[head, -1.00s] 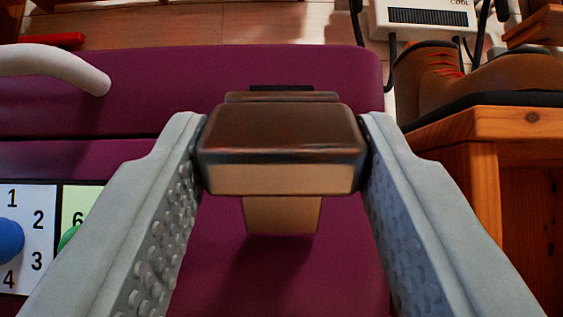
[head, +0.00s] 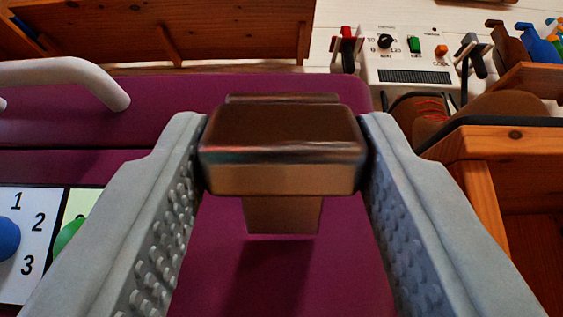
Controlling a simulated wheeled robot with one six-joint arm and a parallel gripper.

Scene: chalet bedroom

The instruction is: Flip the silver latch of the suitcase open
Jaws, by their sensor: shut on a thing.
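The purple suitcase (head: 343,270) fills the lower middle of the head view. A metallic latch (head: 282,138), brownish and shiny in this light, stands out from it with a tan stem below. My gripper (head: 284,150) is shut on the latch, one grey ridged finger pressed on its left side and one on its right. The latch's far attachment to the suitcase is hidden behind its own top.
A white curved handle (head: 75,72) is at upper left. A numbered dial panel (head: 30,225) with blue and green knobs is at lower left. A wooden stool (head: 480,145) with brown boots stands close at right. A white switch box (head: 405,55) is behind.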

